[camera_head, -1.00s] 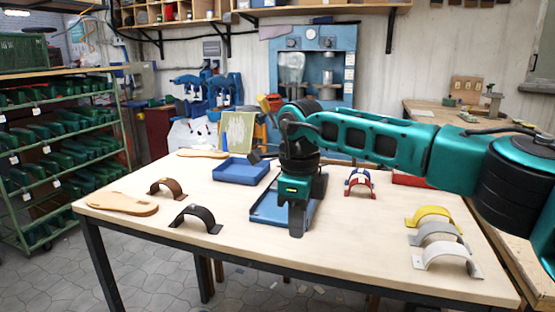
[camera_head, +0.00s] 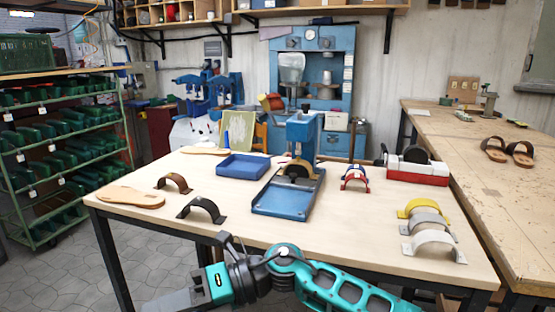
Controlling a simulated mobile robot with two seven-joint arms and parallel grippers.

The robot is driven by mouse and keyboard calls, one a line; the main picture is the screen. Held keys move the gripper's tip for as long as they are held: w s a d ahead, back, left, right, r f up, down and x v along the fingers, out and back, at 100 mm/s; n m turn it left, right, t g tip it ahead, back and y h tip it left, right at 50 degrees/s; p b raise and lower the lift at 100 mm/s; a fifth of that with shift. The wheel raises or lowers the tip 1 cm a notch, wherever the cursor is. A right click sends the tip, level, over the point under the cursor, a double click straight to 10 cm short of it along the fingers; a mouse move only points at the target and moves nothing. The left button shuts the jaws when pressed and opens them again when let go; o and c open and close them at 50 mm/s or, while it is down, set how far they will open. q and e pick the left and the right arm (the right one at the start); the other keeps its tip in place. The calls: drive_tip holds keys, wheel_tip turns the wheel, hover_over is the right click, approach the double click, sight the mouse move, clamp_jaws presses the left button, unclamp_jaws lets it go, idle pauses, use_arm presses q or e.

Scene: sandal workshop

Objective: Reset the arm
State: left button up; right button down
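My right arm comes in along the bottom edge, below and in front of the table (camera_head: 240,222). It is bent, with its gripper (camera_head: 172,300) pointing to the lower left, apart from the table's things. The gripper's tips are partly cut off by the frame, so I cannot tell whether they are open. Nothing is seen held in it. My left gripper is not in view.
On the table are a tan sole (camera_head: 130,197), a brown strap (camera_head: 174,182), a black strap (camera_head: 202,208), an empty blue tray (camera_head: 242,167), a blue press on a plate (camera_head: 288,196), and a yellow strap (camera_head: 417,207). Sandals (camera_head: 507,150) lie on the right bench.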

drive_tip(key=w+d+f+m+t+h, duration=0.1)
drive_tip(key=w+d+f+m+t, duration=0.2)
drive_tip(key=d+m+t, duration=0.7)
drive_tip(key=w+d+f+m+t+h, duration=0.1)
drive_tip(key=w+d+f+m+t, duration=0.25)
drive_tip(key=m+t, duration=1.15)
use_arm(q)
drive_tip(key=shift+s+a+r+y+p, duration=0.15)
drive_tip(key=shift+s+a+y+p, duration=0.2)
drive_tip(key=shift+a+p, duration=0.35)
use_arm(e)
drive_tip(key=s+d+f+m+g+h, duration=0.4)
drive_tip(key=s+d+f+m+h, duration=0.1)
drive_tip(key=s+d+f+m, duration=0.3)
drive_tip(key=s+d+f+m+g+h, duration=0.4)
drive_tip(key=s+d+f+m+h, duration=0.2)
drive_tip(key=d+f, duration=0.5)
drive_tip(key=s+d+m, duration=0.2)
drive_tip(key=m, duration=0.1)
drive_tip(key=shift+m+g, duration=0.3)
drive_tip(key=shift+m, duration=0.1)
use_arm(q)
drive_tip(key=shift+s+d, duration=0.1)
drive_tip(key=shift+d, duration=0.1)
use_arm(e)
drive_tip(key=shift+w+a, duration=0.1)
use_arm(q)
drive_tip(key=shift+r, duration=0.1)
use_arm(e)
drive_tip(key=shift+r, duration=0.1)
